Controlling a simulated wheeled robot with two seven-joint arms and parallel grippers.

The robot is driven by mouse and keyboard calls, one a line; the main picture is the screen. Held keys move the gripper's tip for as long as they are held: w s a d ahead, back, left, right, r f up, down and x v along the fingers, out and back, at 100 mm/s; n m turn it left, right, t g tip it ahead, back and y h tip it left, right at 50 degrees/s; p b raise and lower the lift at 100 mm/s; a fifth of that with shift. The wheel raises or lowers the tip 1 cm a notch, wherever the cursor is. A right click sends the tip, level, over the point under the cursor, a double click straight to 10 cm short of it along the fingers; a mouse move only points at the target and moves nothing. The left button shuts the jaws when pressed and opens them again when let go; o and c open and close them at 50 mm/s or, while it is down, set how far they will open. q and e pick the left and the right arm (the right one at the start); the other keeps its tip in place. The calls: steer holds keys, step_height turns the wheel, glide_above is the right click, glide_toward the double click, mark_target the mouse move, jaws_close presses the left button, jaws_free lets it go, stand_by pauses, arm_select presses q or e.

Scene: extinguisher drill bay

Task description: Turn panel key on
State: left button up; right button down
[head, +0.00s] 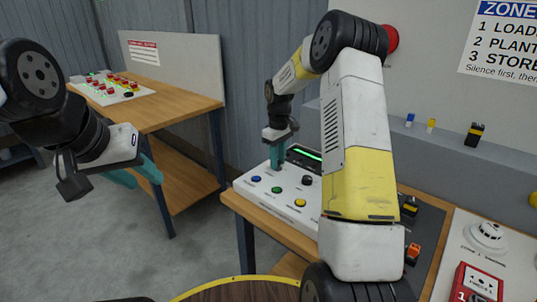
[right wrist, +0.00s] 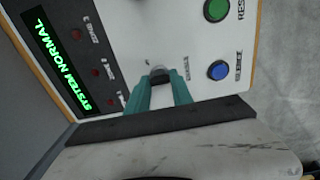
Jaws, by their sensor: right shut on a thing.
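The white alarm panel (head: 258,192) sits on the wooden bench, with a lit green display (head: 304,153) and several coloured buttons. In the right wrist view its display (right wrist: 55,60) reads SYSTEM NORMAL. My right gripper (head: 276,165) is at the panel's far left part. In the right wrist view its teal fingers (right wrist: 160,85) are shut on the panel key (right wrist: 158,72), of which only a small dark and grey part shows between the fingertips. The key's exact angle is hard to tell. My left gripper (head: 135,178) hangs open and empty over the floor, away from the panel.
Blue (right wrist: 217,70) and green (right wrist: 216,10) buttons lie close to the right fingers. A second bench (head: 165,100) with a button board (head: 112,88) stands at the back left. A smoke detector (head: 487,236) and red call point (head: 476,284) are at the right.

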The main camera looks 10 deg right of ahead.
steer(key=shift+m, duration=0.3)
steer(key=m, duration=0.5)
steer(key=shift+m, duration=0.3)
steer(key=m, duration=0.5)
steer(key=shift+m, duration=0.3)
steer(key=c, duration=1.1)
jaws_free()
steer(key=shift+r, duration=3.95)
